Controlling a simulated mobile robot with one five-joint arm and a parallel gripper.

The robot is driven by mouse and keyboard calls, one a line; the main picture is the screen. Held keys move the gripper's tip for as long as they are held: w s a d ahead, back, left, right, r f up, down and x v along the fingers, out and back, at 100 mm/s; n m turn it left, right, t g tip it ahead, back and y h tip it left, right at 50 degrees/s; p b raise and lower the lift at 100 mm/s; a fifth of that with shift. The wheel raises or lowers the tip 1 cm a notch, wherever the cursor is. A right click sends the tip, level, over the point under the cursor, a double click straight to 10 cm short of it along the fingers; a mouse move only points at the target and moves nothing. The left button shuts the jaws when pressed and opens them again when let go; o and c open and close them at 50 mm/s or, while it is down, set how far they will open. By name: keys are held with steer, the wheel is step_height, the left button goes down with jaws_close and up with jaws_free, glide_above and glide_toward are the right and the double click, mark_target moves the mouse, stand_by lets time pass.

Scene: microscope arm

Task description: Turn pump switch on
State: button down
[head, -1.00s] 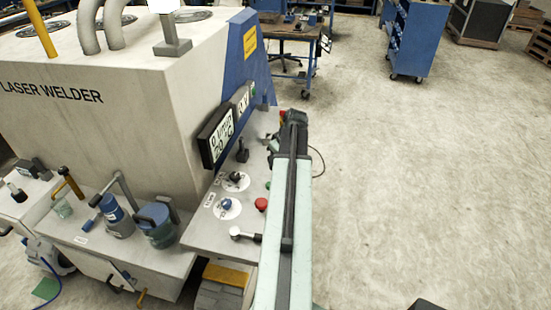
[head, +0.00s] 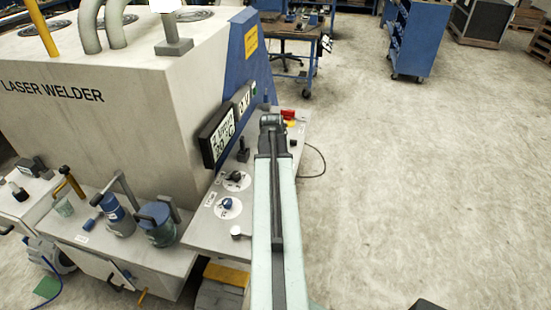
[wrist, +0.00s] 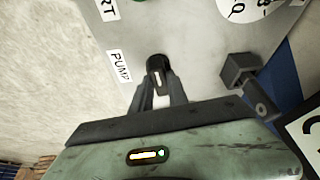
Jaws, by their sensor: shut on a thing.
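The pump switch (wrist: 157,66) is a small dark lever with a pale mark on the grey panel. The white PUMP label (wrist: 119,66) lies just left of it in the wrist view. My gripper (wrist: 159,88) is shut on the switch, with a finger on either side; the fingers hide part of it. In the head view my gripper (head: 270,122) is at the far end of the control panel (head: 213,232), and my arm hides the switch. The tilted display (head: 217,137) shows a flow line above a temperature line; the digits are hard to read.
A dark square lever (wrist: 240,70) stands close to the right of my gripper in the wrist view. Black (head: 235,177) and blue (head: 227,203) knobs and a white-tipped lever (head: 236,231) sit on the panel. Open floor (head: 400,180) lies to the right.

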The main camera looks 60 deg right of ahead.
steer(key=shift+m+g, duration=0.3)
steer(key=shift+m, duration=0.4)
steer(key=c, duration=1.3)
jaws_free()
steer(key=p+v, duration=0.7)
steer(key=v, duration=0.1)
steer(key=shift+w, duration=0.15)
steer(key=shift+f, duration=0.1)
